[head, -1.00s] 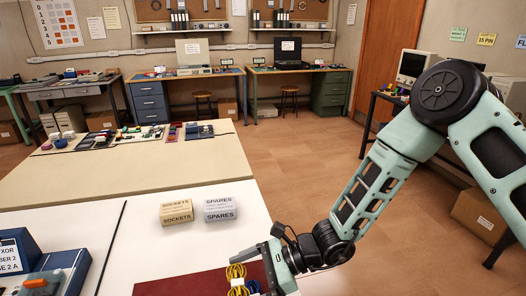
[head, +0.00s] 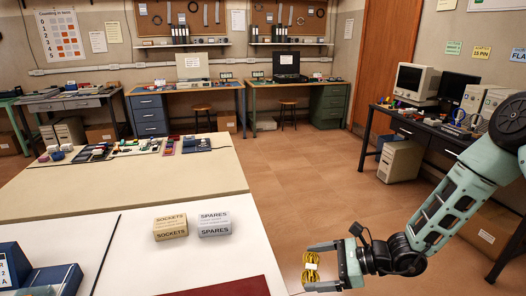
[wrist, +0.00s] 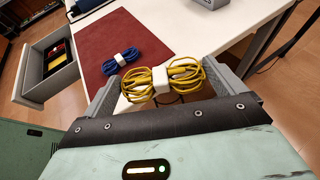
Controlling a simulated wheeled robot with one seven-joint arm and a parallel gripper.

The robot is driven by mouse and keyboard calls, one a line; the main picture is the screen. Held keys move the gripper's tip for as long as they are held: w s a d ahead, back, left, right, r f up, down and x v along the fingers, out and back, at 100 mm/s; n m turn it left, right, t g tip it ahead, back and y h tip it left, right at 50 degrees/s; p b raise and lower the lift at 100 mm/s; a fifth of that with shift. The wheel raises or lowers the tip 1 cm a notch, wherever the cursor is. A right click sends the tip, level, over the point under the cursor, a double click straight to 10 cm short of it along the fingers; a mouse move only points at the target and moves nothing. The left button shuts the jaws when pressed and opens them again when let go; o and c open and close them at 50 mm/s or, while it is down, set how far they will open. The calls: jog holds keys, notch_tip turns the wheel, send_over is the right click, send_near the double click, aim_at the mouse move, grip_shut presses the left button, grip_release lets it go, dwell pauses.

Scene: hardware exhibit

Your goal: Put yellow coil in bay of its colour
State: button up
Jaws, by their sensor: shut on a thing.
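My gripper (head: 322,267) is shut on the yellow coil (head: 311,275), a bundle of yellow cable with a white band. In the wrist view the yellow coil (wrist: 184,73) lies across between the two fingers, raised, beyond the table's edge. A blue coil (wrist: 122,60) with a white band lies on the dark red mat (wrist: 95,37). At the left of the wrist view an open drawer (wrist: 30,88) holds a dark insert with a yellow part (wrist: 57,49) and a red part (wrist: 59,61). The rest of its inside is partly hidden.
The white table (head: 140,265) carries a sockets box (head: 170,227) and a spares box (head: 214,224). A dark blue device (head: 45,278) stands at its left. A desk with monitors (head: 420,125) stands at right; open floor (head: 300,190) lies between.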

jog(key=w+d+f+m+t+h, duration=0.1)
jog(key=d+m+t+h, duration=0.5)
jog(key=d, duration=1.3)
jog(key=m+t, duration=0.3)
jog(key=shift+f+m+h, duration=0.4)
jog(key=shift+s, duration=0.1)
